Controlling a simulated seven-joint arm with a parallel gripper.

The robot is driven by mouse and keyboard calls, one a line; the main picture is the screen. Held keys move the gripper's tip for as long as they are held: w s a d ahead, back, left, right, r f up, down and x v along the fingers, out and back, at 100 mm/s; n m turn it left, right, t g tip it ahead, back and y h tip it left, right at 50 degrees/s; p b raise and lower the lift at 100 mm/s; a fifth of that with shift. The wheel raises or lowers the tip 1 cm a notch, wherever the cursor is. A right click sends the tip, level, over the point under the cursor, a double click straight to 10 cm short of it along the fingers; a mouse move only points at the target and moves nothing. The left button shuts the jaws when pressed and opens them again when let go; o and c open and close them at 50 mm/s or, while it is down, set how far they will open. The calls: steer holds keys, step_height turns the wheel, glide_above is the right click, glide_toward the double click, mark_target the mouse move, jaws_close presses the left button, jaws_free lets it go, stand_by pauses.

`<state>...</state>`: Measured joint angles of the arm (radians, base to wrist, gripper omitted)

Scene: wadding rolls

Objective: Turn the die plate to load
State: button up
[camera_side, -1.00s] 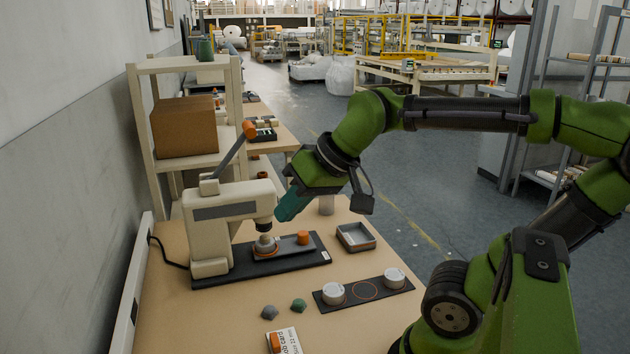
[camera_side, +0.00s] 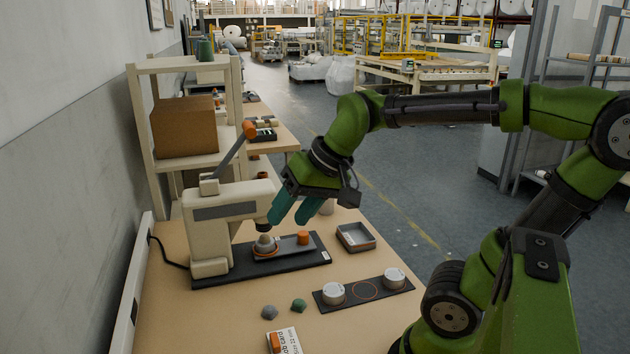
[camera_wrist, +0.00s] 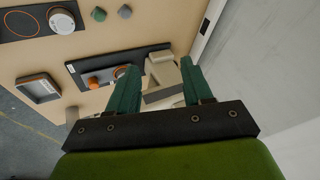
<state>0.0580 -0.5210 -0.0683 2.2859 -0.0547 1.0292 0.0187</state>
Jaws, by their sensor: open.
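The die plate (camera_side: 288,245) is a grey bar on the press's black base (camera_side: 215,277). An orange knob (camera_side: 303,238) stands on its right end, and its left end, with an orange ring (camera_side: 263,253) and a grey domed piece (camera_side: 264,241), lies under the beige press head (camera_side: 228,207). My gripper (camera_side: 295,220) is open and empty, its teal fingers pointing down above the plate, beside the press head. In the wrist view, my gripper (camera_wrist: 158,66) shows its fingers apart; the knob (camera_wrist: 93,81) is left of them, and the left finger partly hides the plate.
The press lever (camera_side: 230,155) slants up to an orange ball. A grey tray (camera_side: 372,243) stands right of the base. A dark strip (camera_side: 345,303) with two white round tins lies in front, near grey (camera_side: 269,312) and green (camera_side: 299,305) pieces. A wooden shelf (camera_side: 143,150) stands behind.

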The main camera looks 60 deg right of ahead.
steer(key=shift+o, duration=0.4)
steer(key=w+d+m+g+h, duration=0.1)
steer(key=w+d+m+g, duration=0.1)
steer(key=w+d, duration=0.5)
steer(key=d+m, duration=0.1)
steer(key=d, duration=0.2)
steer(key=shift+w+d+f+m+g, duration=0.2)
steer(key=shift+w+m+g, duration=0.1)
steer(key=shift+m, duration=0.1)
steer(key=m+g, duration=0.3)
steer(key=m, duration=0.2)
glide_above(303, 233)
step_height(303, 233, down, 6)
steer(key=f, duration=0.1)
steer(key=shift+h, duration=0.4)
step_height(303, 233, down, 16)
steer(key=shift+r, duration=0.25)
jaws_close()
